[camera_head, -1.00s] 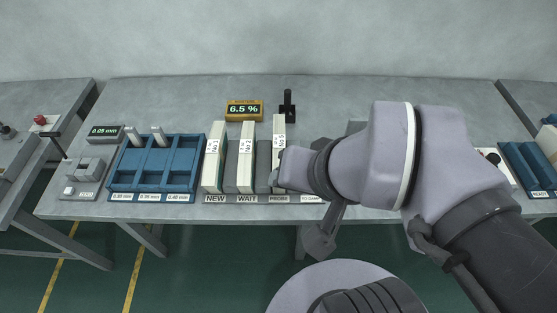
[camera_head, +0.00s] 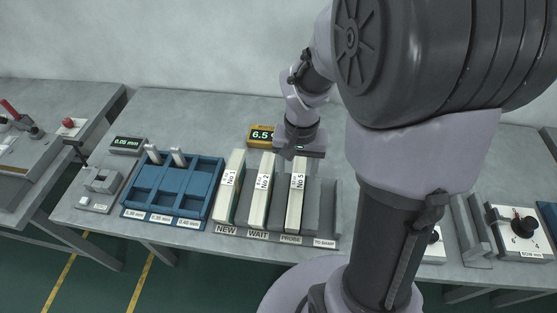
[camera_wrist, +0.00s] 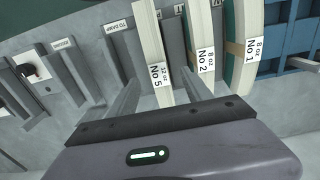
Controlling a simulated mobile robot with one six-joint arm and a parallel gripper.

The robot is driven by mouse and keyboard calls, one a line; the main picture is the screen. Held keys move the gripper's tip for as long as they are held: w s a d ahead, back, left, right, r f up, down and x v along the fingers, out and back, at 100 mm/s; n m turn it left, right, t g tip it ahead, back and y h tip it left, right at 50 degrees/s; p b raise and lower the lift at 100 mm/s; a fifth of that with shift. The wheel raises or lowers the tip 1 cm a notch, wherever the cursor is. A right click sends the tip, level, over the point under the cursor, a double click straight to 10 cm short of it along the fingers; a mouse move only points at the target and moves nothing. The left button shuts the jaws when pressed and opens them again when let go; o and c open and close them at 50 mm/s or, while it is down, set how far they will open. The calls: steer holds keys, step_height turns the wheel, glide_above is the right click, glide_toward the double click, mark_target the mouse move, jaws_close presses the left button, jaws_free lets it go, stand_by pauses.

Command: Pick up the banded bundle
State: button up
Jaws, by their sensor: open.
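Three upright cream bundles with label bands stand in a grey rack: No 1 (camera_head: 230,188) at NEW, No 2 (camera_head: 261,192) at WAIT and No 5 (camera_head: 296,196) at PROBE. In the wrist view No 5 (camera_wrist: 150,45) also shows "12 oz", while No 2 (camera_wrist: 203,40) and No 1 (camera_wrist: 243,40) show "8 oz". My gripper (camera_head: 299,156) is over the back end of No 5. In the wrist view its open fingers (camera_wrist: 162,75) lie either side of No 5. I cannot tell whether they touch it.
The TO DAMP slot (camera_head: 322,205), right of No 5, is empty. No 2 stands close on the other side. A blue tray (camera_head: 208,200) with two pale pieces is to the left. A yellow display (camera_head: 260,135) stands behind the rack, partly hidden by my arm.

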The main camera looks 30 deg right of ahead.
mark_target(296, 185)
step_height(296, 185, down, 6)
steer(key=shift+r+b, duration=0.25)
steer(key=shift+b, duration=0.55)
steer(key=f+b, duration=0.2)
steer(key=f, duration=0.1)
steer(key=w+d+f+b, duration=0.1)
steer(key=f, duration=0.1)
steer(key=shift+f, duration=0.2)
steer(key=shift+s+r, duration=0.1)
steer(key=shift+r, duration=0.05)
steer(key=shift+c, duration=0.7)
jaws_close()
